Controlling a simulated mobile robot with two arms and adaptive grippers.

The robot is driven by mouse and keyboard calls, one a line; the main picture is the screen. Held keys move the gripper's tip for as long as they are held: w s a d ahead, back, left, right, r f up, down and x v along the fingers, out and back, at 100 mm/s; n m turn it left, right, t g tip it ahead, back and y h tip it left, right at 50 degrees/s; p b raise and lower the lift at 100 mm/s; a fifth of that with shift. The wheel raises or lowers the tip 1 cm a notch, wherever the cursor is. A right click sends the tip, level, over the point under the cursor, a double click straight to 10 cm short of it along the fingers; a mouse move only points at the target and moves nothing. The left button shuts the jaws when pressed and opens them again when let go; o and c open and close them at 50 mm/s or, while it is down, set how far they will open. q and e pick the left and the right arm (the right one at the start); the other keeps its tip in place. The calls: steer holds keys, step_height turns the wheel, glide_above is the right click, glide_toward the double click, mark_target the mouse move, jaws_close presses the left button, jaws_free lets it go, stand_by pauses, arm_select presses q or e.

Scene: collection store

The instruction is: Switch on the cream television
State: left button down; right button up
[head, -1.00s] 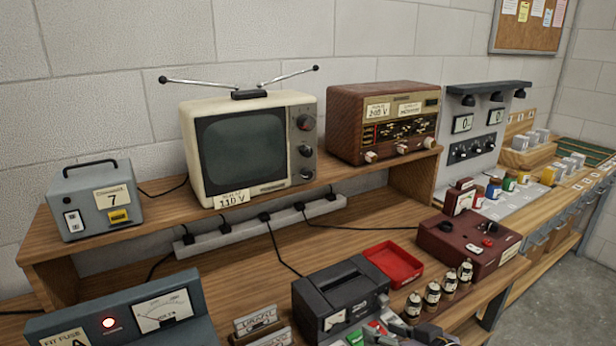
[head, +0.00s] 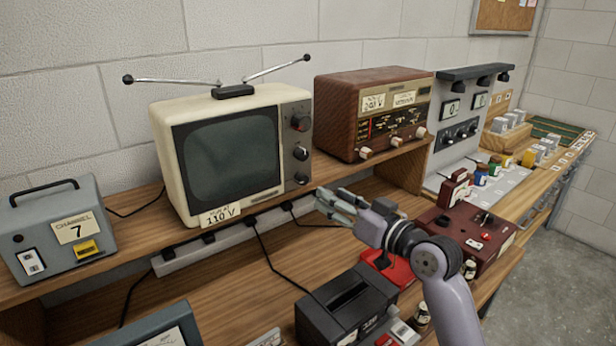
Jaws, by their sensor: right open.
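The cream television (head: 232,152) stands on the upper wooden shelf with a dark screen and two antenna rods. Its grey right-hand panel carries several dark knobs, with the top knob (head: 301,122), a middle knob (head: 300,153) and a lower knob (head: 301,178). A paper label reading 110 V (head: 220,215) is at its lower front edge. My right gripper (head: 328,203) is open and empty, in front of the shelf, below and right of the knobs and apart from the television. My left gripper is not in view.
A wooden radio (head: 373,112) stands right of the television, and a grey box marked channel 7 (head: 62,232) stands left. A power strip (head: 228,243) with cables runs below the shelf. A black device (head: 347,305), red tray (head: 392,268) and maroon box (head: 474,236) occupy the lower bench.

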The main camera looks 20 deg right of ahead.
mark_target(305, 181)
steer(key=p+x, duration=0.1)
steer(key=x, duration=0.4)
steer(key=shift+w+a+r, duration=0.15)
steer(key=shift+w+r, duration=0.05)
steer(key=shift+p+x, duration=0.3)
steer(key=shift+x, duration=0.8)
steer(key=shift+w+a+f, duration=0.15)
steer(key=shift+w, duration=0.35)
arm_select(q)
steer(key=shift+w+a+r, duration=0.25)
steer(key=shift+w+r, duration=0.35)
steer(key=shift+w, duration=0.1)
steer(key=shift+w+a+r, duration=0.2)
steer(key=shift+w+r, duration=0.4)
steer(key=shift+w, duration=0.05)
arm_select(e)
jaws_close()
